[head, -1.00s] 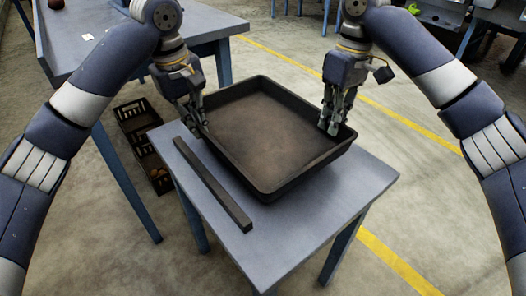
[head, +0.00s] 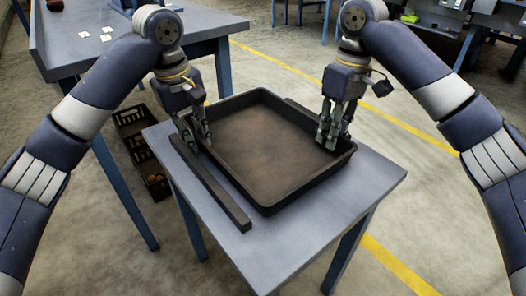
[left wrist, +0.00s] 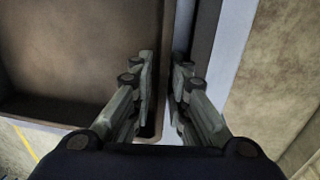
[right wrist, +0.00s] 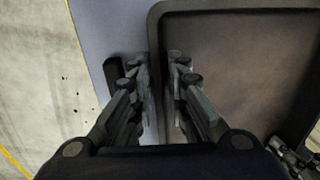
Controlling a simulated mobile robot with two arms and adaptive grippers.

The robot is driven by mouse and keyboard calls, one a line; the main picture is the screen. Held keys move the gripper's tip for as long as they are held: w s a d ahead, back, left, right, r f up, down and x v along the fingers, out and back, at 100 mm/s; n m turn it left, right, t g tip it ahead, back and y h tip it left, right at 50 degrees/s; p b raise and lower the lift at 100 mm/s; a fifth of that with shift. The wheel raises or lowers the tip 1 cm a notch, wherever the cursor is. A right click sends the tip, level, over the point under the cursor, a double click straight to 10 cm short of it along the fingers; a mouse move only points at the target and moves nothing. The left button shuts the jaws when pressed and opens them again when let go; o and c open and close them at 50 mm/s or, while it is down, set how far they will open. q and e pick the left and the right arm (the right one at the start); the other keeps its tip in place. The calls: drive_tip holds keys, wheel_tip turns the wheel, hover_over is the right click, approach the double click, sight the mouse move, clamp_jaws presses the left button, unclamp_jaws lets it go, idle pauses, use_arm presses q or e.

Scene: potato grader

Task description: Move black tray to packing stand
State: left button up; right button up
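The black tray (head: 262,203) is a wide, shallow, empty tray on or just above the grey-blue packing stand (head: 345,205). I cannot tell whether its base fully touches the top. It sits between a dark rail (head: 212,185) on the left and another rail (head: 302,108) at the far right. My left gripper (head: 195,142) has its fingers on both sides of the tray's left wall, close against it in the left wrist view (left wrist: 162,70). My right gripper (head: 332,135) straddles the opposite wall the same way, as the right wrist view shows (right wrist: 160,70).
A larger grey-blue table (head: 110,55) with white cards stands at the upper left. Dark crates (head: 140,145) are on the floor beside the stand. A yellow line (head: 400,270) crosses the floor. The stand's front top is clear.

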idle(0.3)
drive_tip(key=shift+r, duration=0.1)
use_arm(q)
wheel_tip(320, 180, up, 8)
drive_tip(key=shift+s+a, duration=0.25)
drive_tip(key=shift+a, duration=0.1)
use_arm(e)
wheel_tip(320, 180, up, 12)
drive_tip(key=d, duration=0.1)
drive_tip(key=shift+w, duration=0.45)
use_arm(q)
drive_tip(key=shift+r, duration=0.1)
idle(0.4)
